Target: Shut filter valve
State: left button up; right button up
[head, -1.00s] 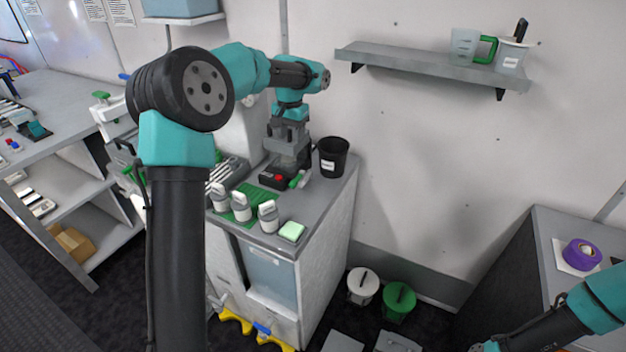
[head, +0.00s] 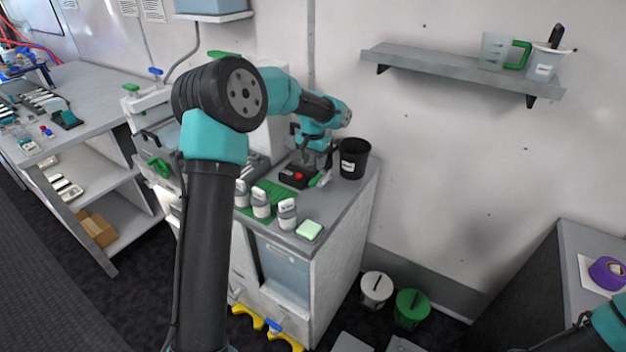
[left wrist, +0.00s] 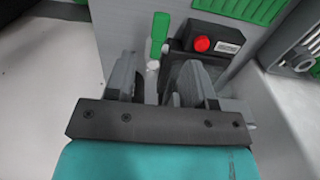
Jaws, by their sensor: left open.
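A green lever handle (left wrist: 160,35) on a pale stem stands beside a black box with a red button (left wrist: 201,43) in the left wrist view. In the head view, this green handle (head: 321,179) is just right of the box (head: 297,176), at the back of the counter. No label shows whether it is the filter valve. My left gripper (head: 312,162) is low over the counter behind the box. In the left wrist view, its fingers (left wrist: 163,88) are apart, with the handle beyond the gap. I see nothing held. My right gripper is out of view; only its arm shows.
A black bin (head: 354,158) stands right of the left gripper. Another green handle (head: 159,168) is on the equipment at left. A wall shelf (head: 460,75) is above.

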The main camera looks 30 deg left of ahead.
aim_at(313, 181)
pick_arm(q)
notch_tip(313, 181, down, 8)
jog(key=shift+r, duration=0.15)
dwell(0.3)
grip_shut()
dwell(0.4)
